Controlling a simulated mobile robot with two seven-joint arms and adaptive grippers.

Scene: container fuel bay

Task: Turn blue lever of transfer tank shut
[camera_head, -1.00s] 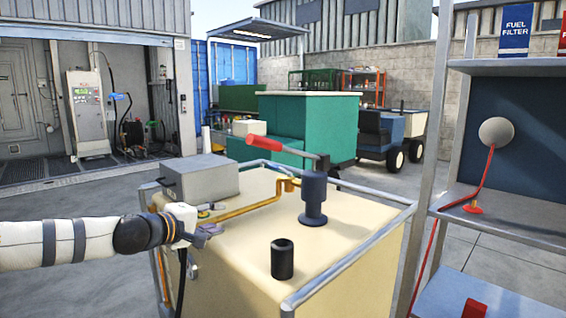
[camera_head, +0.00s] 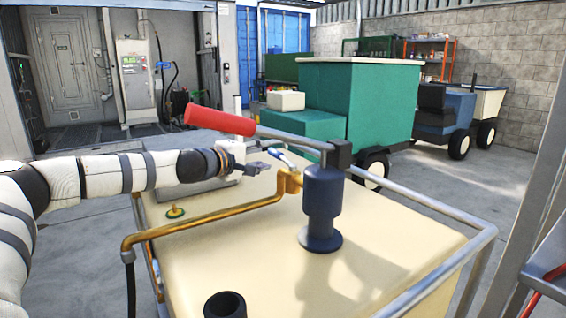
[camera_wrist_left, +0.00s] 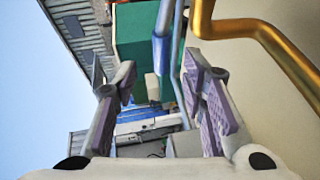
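The cream transfer tank (camera_head: 400,250) stands in front of me, with a dark blue pump (camera_head: 322,205) and a long red-gripped handle (camera_head: 220,119) on top. A brass pipe (camera_head: 205,222) runs to a brass fitting (camera_head: 289,182) beside the pump. My left gripper (camera_head: 268,158) is over the tank top, left of this fitting. In the left wrist view the left gripper (camera_wrist_left: 160,75) is open, its padded fingers apart. A blue bar (camera_wrist_left: 162,45), apparently the blue lever, shows between and beyond the fingertips; contact cannot be told. My right gripper is out of view.
A metal rail (camera_head: 440,208) edges the tank. A black cup-like fitting (camera_head: 225,304) stands near its front. The grey box (camera_head: 185,190) is partly behind my left arm. A green vehicle (camera_head: 355,105) stands behind, and a shelf frame is at the right.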

